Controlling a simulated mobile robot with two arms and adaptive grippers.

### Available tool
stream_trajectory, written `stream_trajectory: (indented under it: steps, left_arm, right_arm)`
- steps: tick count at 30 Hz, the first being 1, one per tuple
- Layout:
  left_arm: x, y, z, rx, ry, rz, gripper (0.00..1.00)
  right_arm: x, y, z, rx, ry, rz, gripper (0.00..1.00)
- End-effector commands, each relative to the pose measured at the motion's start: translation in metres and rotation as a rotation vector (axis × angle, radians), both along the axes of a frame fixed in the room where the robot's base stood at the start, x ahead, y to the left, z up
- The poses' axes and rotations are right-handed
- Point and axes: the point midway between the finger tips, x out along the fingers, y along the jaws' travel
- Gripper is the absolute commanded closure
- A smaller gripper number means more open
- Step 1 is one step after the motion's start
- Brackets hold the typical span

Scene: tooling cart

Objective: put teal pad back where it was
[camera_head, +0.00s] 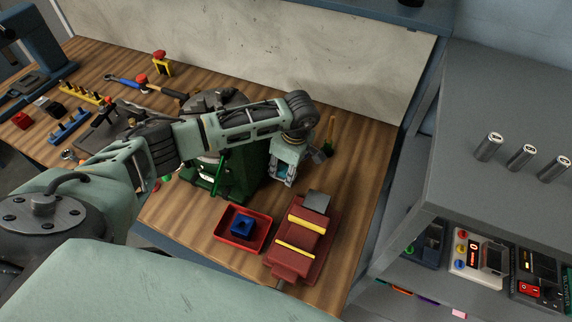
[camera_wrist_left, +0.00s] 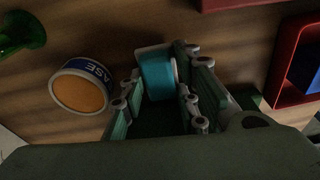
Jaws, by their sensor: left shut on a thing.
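My left gripper (camera_head: 284,178) reaches down over the right part of the wooden workbench. In the left wrist view the left gripper (camera_wrist_left: 157,95) has its two fingers on either side of the teal pad (camera_wrist_left: 158,76) and is shut on it. The pad is a small teal block with a pale grey top end. In the head view the fingers mostly hide it. I cannot tell whether the pad touches the bench. My right gripper is not in view.
A red tray (camera_head: 233,244) with a blue block (camera_head: 242,224) and a dark red vise-like block (camera_head: 287,261) with yellow strips stand nearer than the gripper. A round tin (camera_wrist_left: 80,88) with orange contents lies beside the fingers. A grey cart (camera_head: 488,100) stands right.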

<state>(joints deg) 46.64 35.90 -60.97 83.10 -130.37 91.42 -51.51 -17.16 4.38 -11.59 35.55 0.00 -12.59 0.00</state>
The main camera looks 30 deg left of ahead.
Motion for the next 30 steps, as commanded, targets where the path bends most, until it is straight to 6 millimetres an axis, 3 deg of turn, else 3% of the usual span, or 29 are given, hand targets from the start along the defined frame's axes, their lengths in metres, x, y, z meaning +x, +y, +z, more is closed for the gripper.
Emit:
stream_trajectory:
  steps: [11, 12, 18, 30]
  left_arm:
    - [0.0003, -0.0001, -0.0058, 0.001, -0.001, -0.001, 0.95]
    - [0.0003, -0.0002, -0.0043, 0.0, -0.001, -0.001, 0.68]
    - [0.0001, -0.0003, -0.0041, 0.0, 0.0, -0.001, 0.52]
    - [0.0006, -0.0009, 0.0019, 0.0, -0.002, -0.001, 0.52]
  right_arm:
    - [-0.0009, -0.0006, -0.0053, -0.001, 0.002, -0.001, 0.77]
    - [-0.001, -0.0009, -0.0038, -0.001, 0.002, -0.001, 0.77]
    - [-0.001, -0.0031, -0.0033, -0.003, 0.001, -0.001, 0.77]
    - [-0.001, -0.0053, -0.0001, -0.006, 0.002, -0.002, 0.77]
